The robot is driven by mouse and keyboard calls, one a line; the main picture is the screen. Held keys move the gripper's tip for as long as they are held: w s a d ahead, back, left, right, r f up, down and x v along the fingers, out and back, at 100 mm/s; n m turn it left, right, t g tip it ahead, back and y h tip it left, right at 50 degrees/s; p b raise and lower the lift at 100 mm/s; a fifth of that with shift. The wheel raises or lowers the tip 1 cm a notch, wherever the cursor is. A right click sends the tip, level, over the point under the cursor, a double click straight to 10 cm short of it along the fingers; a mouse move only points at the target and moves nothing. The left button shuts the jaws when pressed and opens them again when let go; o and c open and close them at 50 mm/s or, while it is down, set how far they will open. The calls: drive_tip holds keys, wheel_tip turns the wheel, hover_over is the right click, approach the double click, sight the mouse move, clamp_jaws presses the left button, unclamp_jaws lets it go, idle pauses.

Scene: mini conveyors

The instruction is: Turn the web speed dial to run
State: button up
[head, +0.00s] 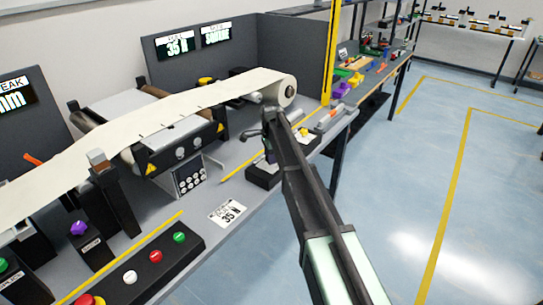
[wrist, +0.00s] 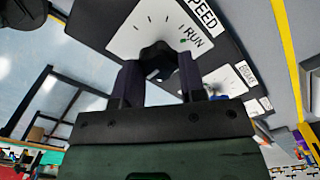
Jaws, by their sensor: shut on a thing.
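The speed dial is a dark knob (wrist: 157,52) on a white plate (wrist: 122,40) with tick marks, the word RUN and a green dot, shown in the wrist view. A SPEED label (wrist: 203,12) is beside the plate. My gripper (wrist: 160,75) has one finger on each side of the knob and is shut on it. I cannot tell which mark the knob points to. In the head view my gripper (head: 268,135) is over the black dial box (head: 263,173) at the bench's front edge, and my arm hides much of it.
A pale web (head: 170,103) runs over rollers to a roll (head: 287,90) close behind my gripper. A black button panel (head: 145,268) and a 35 N card (head: 228,212) lie to the left. The floor at the right is clear.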

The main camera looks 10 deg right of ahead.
drive_tip(key=shift+n, duration=0.4)
drive_tip(key=n, duration=0.2)
drive_tip(key=shift+n, duration=0.4)
drive_tip(key=n, duration=0.3)
drive_tip(key=shift+w+n, duration=0.15)
drive_tip(key=shift+n, duration=0.25)
drive_tip(key=n, duration=0.7)
drive_tip(key=shift+a, duration=0.2)
drive_tip(key=n, duration=0.3)
drive_tip(key=shift+n, duration=0.4)
drive_tip(key=n, duration=0.4)
drive_tip(key=shift+a, duration=0.15)
drive_tip(key=n, duration=0.4)
drive_tip(key=shift+a+n, duration=0.1)
drive_tip(key=shift+n, duration=1.6)
